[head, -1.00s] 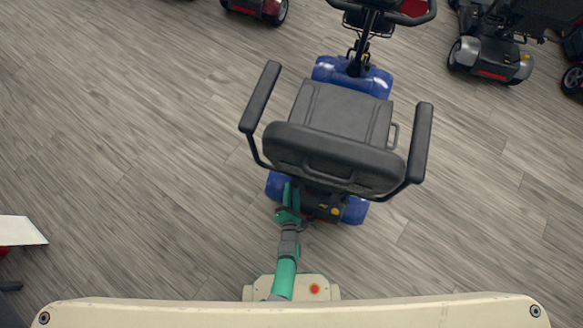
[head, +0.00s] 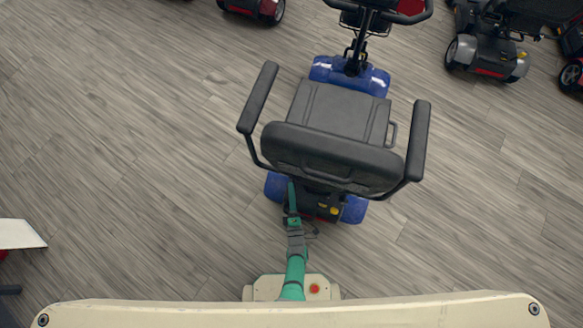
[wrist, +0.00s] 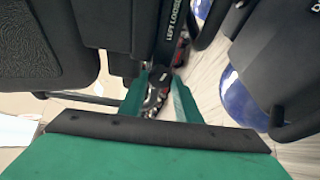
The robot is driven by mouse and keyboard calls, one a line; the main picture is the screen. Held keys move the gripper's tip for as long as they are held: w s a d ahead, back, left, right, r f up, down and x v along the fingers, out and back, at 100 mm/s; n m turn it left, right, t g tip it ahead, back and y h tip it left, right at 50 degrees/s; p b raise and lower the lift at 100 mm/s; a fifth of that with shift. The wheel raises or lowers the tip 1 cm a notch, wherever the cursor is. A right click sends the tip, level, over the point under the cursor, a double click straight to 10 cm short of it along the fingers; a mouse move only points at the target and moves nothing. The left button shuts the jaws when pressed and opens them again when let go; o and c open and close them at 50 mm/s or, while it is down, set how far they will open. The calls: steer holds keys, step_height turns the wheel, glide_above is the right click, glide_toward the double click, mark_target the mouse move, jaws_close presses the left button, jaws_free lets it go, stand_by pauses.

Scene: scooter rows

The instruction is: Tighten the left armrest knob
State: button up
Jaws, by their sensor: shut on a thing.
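The blue scooter's black seat (head: 340,115) faces away from me, and its left armrest (head: 258,98) is raised at the picture's left. My green gripper (head: 291,192) reaches in low behind the seat back, left of centre. In the wrist view, my gripper (wrist: 160,92) has its two green fingers on either side of a small dark knob (wrist: 155,97) and is shut on it. Part of a label reading "LEFT LOOSE" (wrist: 173,20) shows on a black bar just beyond. The knob is hidden in the head view, and its thread cannot be seen.
The seat back (head: 330,158) overhangs my gripper closely. The blue rear body (head: 353,209) and a yellow button (head: 334,211) are just right of it. Other scooters (head: 487,55) stand at the back. Grey floor (head: 130,150) is clear at left.

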steer(key=shift+f+m+t, duration=0.2)
steer(key=shift+m+t, duration=0.2)
steer(key=shift+m, duration=1)
steer(key=o, duration=1)
steer(key=shift+w, duration=0.1)
steer(key=shift+o, duration=0.2)
steer(key=s, duration=1.1)
steer(key=shift+d+f, duration=0.25)
steer(key=shift+f, duration=0.15)
steer(key=shift+w, duration=0.1)
